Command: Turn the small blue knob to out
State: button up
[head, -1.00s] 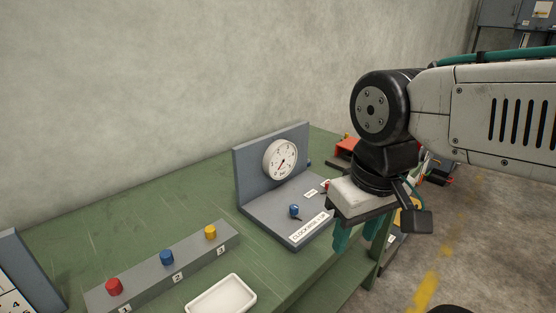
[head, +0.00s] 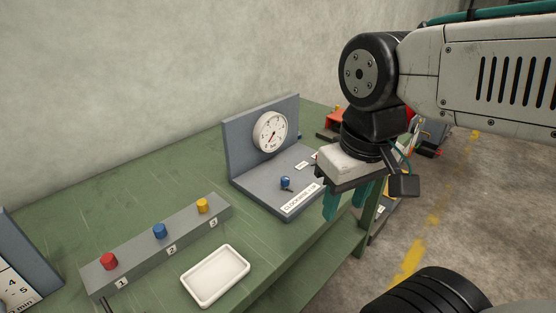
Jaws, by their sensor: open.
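The small blue knob (head: 285,183) stands on the flat base of a grey L-shaped gauge stand (head: 245,172) on the green bench. A white round gauge (head: 270,132) with a red needle is on the stand's upright panel. A white label (head: 300,198) lies along the base's front edge, its right end hidden by my gripper. My gripper (head: 346,208) is open and empty, teal fingers pointing down. In the picture it is right of the knob and apart from it, near the bench's right edge. The knob's pointer direction is too small to read.
A grey strip (head: 135,258) holds a red knob (head: 109,261), a larger blue knob (head: 160,231) and a yellow knob (head: 202,206), numbered 1 to 3. A white tray (head: 216,276) lies in front. A grey panel (head: 22,265) stands at far left. The bench's left rear is clear.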

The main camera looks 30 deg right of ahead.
aim_at(285, 180)
jog(key=u, duration=1.15)
jog(key=k, duration=0.65)
jog(key=z, duration=1.1)
jog(key=i, duration=0.5)
